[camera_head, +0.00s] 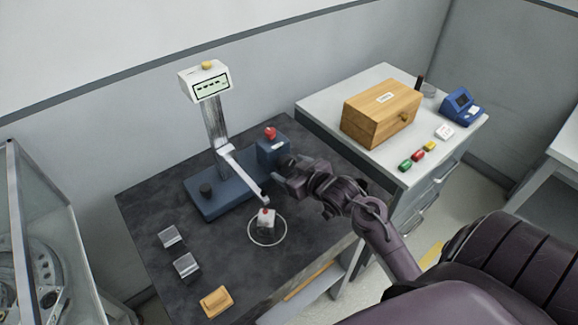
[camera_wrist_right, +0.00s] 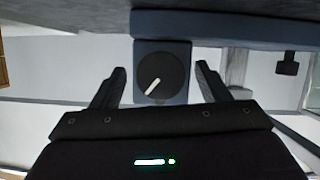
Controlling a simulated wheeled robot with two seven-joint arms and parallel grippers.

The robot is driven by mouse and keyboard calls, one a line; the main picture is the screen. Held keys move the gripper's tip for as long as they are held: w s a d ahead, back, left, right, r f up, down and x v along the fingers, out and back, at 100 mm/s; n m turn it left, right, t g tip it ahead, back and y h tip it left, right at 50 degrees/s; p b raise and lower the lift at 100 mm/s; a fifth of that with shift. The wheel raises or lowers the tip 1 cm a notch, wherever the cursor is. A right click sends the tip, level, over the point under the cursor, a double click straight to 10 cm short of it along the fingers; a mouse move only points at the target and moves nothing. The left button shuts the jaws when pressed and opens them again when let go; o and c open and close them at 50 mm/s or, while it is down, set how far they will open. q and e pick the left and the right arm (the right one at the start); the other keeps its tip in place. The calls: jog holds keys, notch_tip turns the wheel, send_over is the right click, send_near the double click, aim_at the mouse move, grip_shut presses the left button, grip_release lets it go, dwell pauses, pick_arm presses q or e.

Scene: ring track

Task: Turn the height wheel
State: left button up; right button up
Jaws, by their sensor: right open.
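A dark round wheel (camera_wrist_right: 170,70) with a white line on its face sits on a blue block (camera_wrist_right: 147,47) in the right wrist view. In the head view, the blue block (camera_head: 271,150) is at the right end of a blue-based instrument (camera_head: 225,197) with a post, and the wheel's face is hidden. My right gripper (camera_head: 283,172) is open in front of the block. In the wrist view its two fingers stand apart, one to each side of the wheel; I cannot tell if they touch it. My left gripper is not in view.
A black knob (camera_head: 206,190) stands on the instrument base. A red button (camera_head: 270,133) tops the blue block. A wooden box (camera_head: 381,112) sits on the right cabinet.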

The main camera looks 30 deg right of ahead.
jog(key=shift+w+f, duration=0.25)
jog(key=shift+w, duration=0.35)
jog(key=c, duration=1)
jog(key=shift+o, duration=0.2)
jog(key=shift+r+m+y+p, duration=0.2)
jog(key=shift+m+y+p, duration=0.15)
jog(key=shift+p, duration=0.7)
jog(key=m+y+p, duration=0.1)
jog(key=m+p, duration=0.1)
jog(key=p, duration=0.1)
jog(key=shift+p, duration=0.3)
jog(key=shift+f+m+y+p, duration=0.1)
jog(key=shift+m+y+p, duration=0.55)
jog(key=shift+p, duration=0.1)
jog(key=shift+m+y+p, duration=0.3)
jog(key=shift+m+p, duration=0.1)
jog(key=shift+m, duration=0.1)
jog(key=shift+f, duration=0.1)
